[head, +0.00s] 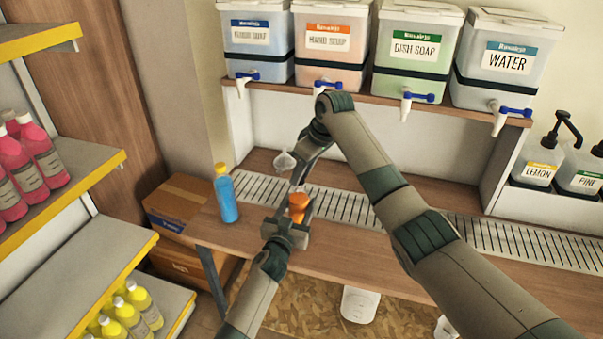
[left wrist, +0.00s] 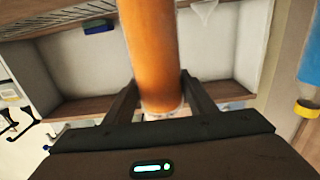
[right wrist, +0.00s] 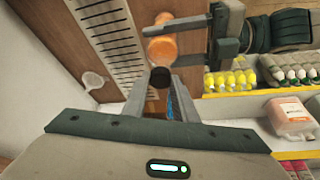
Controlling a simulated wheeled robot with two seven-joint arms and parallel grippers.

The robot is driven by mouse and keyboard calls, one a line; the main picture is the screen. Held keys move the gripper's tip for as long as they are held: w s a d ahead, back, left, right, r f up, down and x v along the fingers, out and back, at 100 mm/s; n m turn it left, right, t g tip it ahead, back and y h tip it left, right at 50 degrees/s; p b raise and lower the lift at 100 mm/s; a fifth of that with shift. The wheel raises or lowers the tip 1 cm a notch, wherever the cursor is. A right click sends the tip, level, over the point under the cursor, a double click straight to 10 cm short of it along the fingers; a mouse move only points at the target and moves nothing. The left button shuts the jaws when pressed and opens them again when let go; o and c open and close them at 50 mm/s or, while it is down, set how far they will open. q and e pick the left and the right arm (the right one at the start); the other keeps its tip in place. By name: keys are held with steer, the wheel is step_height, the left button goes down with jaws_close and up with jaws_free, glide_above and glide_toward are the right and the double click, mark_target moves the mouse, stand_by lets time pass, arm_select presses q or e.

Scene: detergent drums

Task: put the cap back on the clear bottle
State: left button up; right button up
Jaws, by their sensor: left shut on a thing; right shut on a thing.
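The clear bottle (head: 298,202), filled with orange liquid, stands in my left gripper (head: 293,212) above the bench. That gripper is shut on it, and in the left wrist view the bottle (left wrist: 153,45) rises between the fingers. My right gripper (head: 299,178) comes down from above, close over the bottle. In the right wrist view, a dark round cap (right wrist: 160,77) is pinched between its fingertips, with the bottle (right wrist: 177,45) just beyond. The head view does not clearly show the cap, and whether it touches the bottle cannot be told.
A clear funnel (head: 285,161) is just left of my right gripper. A blue bottle with a yellow cap (head: 226,196) stands at the left end of the bench (head: 345,240). Labelled drums with taps, including the water drum (head: 503,65), line the shelf behind. Bare bench lies right of the bottle.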

steer(key=shift+f, duration=0.55)
arm_select(q)
jaws_close()
arm_select(e)
steer(key=m, duration=0.2)
steer(key=m+t+h, duration=0.1)
steer(key=shift+s+a+m, duration=0.15)
steer(key=shift+a+m, duration=0.05)
steer(key=shift+m, duration=0.2)
steer(key=m, duration=0.1)
steer(key=m+h, duration=0.1)
steer(key=m, duration=0.2)
steer(key=shift+a+m+t+h, duration=0.25)
steer(key=shift+m+t+h, duration=0.05)
steer(key=m+h, duration=0.1)
steer(key=m, duration=0.2)
steer(key=m+h, duration=0.1)
steer(key=m, duration=0.2)
steer(key=shift+a+m+h, duration=0.2)
steer(key=shift+m+h, duration=0.1)
steer(key=m, duration=0.2)
steer(key=m+g+h, duration=0.1)
steer(key=m, duration=0.1)
steer(key=shift+w+m, duration=0.2)
steer(key=shift+m, duration=0.1)
steer(key=o, duration=1)
